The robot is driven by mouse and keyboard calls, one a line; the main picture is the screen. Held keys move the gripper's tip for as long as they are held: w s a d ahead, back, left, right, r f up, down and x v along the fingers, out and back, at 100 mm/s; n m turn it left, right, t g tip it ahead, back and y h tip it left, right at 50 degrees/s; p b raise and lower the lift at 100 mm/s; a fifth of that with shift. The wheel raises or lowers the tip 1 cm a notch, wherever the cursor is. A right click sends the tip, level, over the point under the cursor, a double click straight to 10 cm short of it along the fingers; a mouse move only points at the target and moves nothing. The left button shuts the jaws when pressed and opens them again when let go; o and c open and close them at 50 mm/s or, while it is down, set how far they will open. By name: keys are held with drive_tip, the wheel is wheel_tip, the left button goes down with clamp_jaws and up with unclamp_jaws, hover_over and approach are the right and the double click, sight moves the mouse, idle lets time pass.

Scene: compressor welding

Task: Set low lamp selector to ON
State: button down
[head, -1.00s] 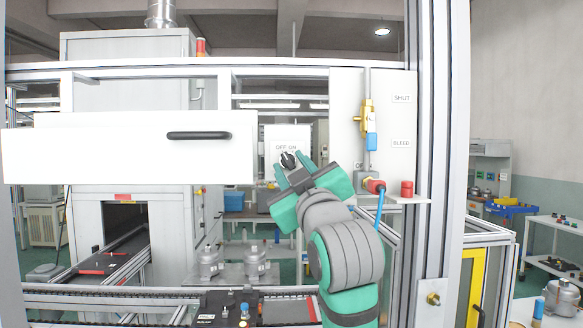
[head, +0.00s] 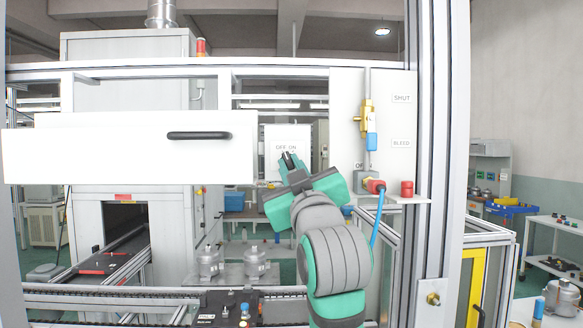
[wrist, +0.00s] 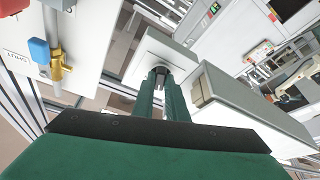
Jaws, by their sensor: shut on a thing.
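The lamp selector box (head: 275,140) is a white panel labelled OFF and ON, at the middle of the head view. Its black selector knob (wrist: 160,70) shows between my fingertips in the wrist view, in front of the pale box. My gripper (head: 289,162) reaches up to the box from below right, with its green fingers shut on the knob; it also shows in the wrist view (wrist: 162,78). The fingers hide most of the knob in the head view, so I cannot tell which label it points at.
A white drawer-like panel with a black handle (head: 199,135) stands left of the box. To the right, a panel carries a brass valve (head: 367,113) with a blue part, a red knob (head: 407,188) and a blue hose. A metal upright (head: 454,150) stands further right.

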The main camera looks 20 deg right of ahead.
drive_tip(key=m+g+h, duration=0.1)
drive_tip(key=m+h, duration=0.1)
drive_tip(key=m, duration=0.3)
drive_tip(key=m+g+h, duration=0.1)
drive_tip(key=m+h, duration=0.1)
drive_tip(key=m, duration=0.3)
drive_tip(key=a+m+g+h, duration=0.1)
drive_tip(key=m+h, duration=0.2)
drive_tip(key=m, duration=0.1)
drive_tip(key=shift+w+m, duration=0.25)
drive_tip(key=shift+m, duration=0.45)
drive_tip(key=c, duration=1.8)
unclamp_jaws()
drive_tip(key=shift+o, duration=0.2)
drive_tip(key=shift+s, duration=0.1)
drive_tip(key=v, duration=1)
drive_tip(key=shift+s+a, duration=0.25)
